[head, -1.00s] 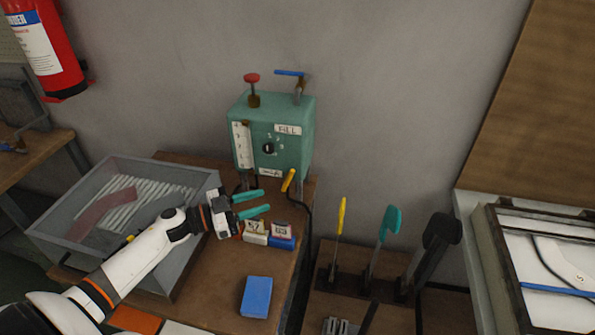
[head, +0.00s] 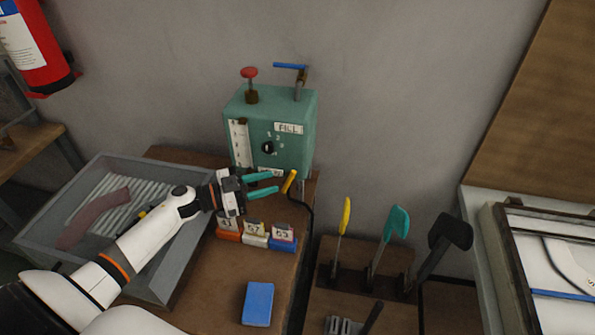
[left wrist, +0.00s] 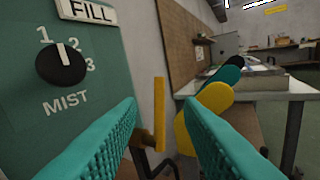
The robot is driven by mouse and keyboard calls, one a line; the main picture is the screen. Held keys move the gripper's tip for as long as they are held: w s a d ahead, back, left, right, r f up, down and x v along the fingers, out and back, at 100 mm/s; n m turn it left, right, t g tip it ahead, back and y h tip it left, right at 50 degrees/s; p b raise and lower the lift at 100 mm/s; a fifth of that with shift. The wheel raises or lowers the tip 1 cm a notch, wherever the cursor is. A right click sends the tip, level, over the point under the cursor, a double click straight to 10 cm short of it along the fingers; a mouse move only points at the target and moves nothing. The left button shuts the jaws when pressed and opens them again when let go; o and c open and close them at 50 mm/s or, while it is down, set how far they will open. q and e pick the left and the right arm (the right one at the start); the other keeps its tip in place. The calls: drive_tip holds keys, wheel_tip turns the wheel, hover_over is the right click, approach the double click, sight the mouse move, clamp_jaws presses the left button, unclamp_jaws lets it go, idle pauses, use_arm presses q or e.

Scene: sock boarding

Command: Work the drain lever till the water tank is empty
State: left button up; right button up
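The green water tank box (head: 295,112) stands at the back of the wooden bench, with a FILL label, a white level gauge (head: 239,140) and a black MIST dial (head: 267,147). A yellow lever (head: 290,181) sticks out low at its front right; it also shows in the left wrist view (left wrist: 160,115). My left gripper (head: 276,183) is open, its teal fingers pointing at the yellow lever. In the left wrist view the lever stands between the two fingers (left wrist: 165,125), beyond their tips as far as I can tell. The water level is too small to read. My right gripper is not in view.
A grey tray (head: 180,265) with a ribbed floor and a reddish strip lies left. Several numbered blocks (head: 255,235) and a blue block (head: 258,303) sit on the bench. Handled tools (head: 395,225) stand in a rack to the right. A red valve knob (head: 249,73) and blue-handled tap (head: 290,66) top the tank.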

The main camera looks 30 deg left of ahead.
sight(294, 175)
use_arm(q)
drive_tip(key=p+x, duration=0.1)
drive_tip(key=x, duration=0.7)
drive_tip(key=shift+a, duration=0.1)
drive_tip(key=shift+w+d, duration=0.3)
drive_tip(key=shift+d, duration=0.15)
clamp_jaws()
